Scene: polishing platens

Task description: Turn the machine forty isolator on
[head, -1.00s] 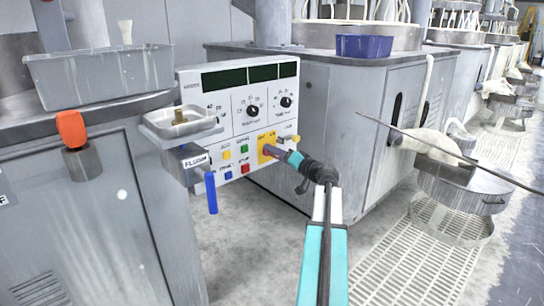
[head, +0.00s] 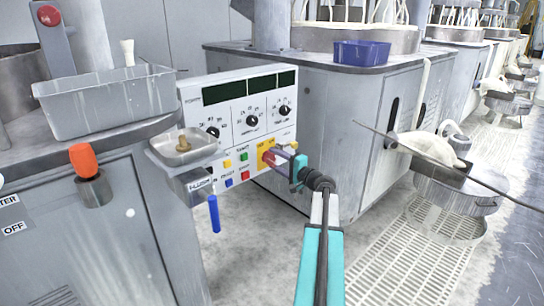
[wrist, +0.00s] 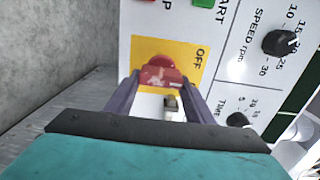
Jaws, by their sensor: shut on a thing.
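The isolator is a red rotary handle (wrist: 160,74) on a yellow plate (wrist: 182,52) in the wrist view. The word OFF is printed on the plate beside the handle. In the head view the yellow plate (head: 264,148) is at the lower right of the white control panel (head: 232,112). My gripper (wrist: 158,82) is at the plate, its two purple fingers shut on the red handle, one on each side. In the head view my gripper (head: 274,157) hides most of the handle. I cannot tell which mark the handle points to.
Black dials (head: 252,120) and coloured push buttons (head: 244,157) surround the plate. A small metal tray (head: 200,151) and a blue handle (head: 214,213) stick out left of the panel. A grey machine cabinet (head: 330,130) stands behind. The floor in front is clear.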

